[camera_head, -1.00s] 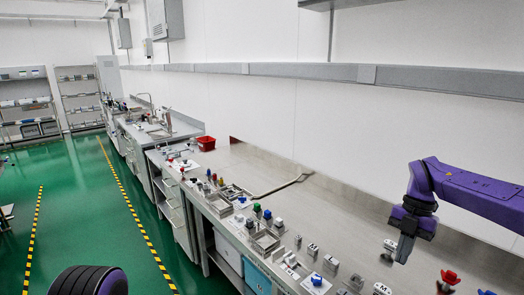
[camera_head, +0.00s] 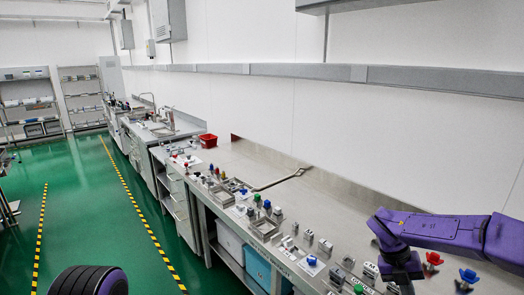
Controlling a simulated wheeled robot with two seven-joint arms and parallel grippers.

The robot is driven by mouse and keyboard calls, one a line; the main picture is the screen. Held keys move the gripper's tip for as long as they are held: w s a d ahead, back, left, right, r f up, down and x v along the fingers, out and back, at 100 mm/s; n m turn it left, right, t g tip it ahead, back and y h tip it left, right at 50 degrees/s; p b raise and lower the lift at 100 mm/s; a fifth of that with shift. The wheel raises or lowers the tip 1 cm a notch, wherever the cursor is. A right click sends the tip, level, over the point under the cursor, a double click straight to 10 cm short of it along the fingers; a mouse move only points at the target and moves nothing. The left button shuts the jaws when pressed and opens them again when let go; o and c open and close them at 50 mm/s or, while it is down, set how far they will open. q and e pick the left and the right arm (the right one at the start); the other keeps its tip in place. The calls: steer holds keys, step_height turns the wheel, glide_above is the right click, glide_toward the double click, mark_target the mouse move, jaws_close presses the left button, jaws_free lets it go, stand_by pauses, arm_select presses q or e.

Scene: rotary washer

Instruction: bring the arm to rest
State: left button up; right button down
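My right arm, purple, comes in from the right above the workbench (camera_head: 340,208). Its gripper (camera_head: 404,286) points down over the front part of the bench, near the bottom edge of the head view. The gripper's fingers show only in part, so I cannot tell if they are open or shut, or if they touch anything. A rounded black and purple part of my own body shows at the bottom left. My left gripper is not in view.
A red knob (camera_head: 433,259) and a blue knob (camera_head: 468,275) stand right of my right gripper. Several small switches and knobs line the bench front. A red bin (camera_head: 208,141) stands farther back. The bench's rear strip and the green floor (camera_head: 90,215) are mostly clear.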

steer(key=s+d+f+n+t+h, duration=0.1)
steer(key=s+f+n+t+h, duration=0.25)
steer(key=f+n, duration=0.45)
steer(key=s+f+n+t+h, duration=0.3)
steer(key=s+f+n, duration=0.2)
steer(key=f+n, duration=0.3)
steer(key=s+a+f+n+y, duration=0.2)
steer(key=s+f+n, duration=0.1)
steer(key=s+n, duration=0.35)
steer(key=s+a+f+n+y, duration=0.25)
steer(key=s+n, duration=0.25)
steer(key=s, duration=0.3)
steer(key=s+a+f+n+y, duration=0.2)
steer(key=s+a+n+y, duration=0.1)
steer(key=s+n, duration=0.35)
step_height(320, 180, down, 15)
steer(key=s+b, duration=0.1)
steer(key=b, duration=1.3)
steer(key=shift+r+t, duration=0.1)
steer(key=shift+t, duration=0.15)
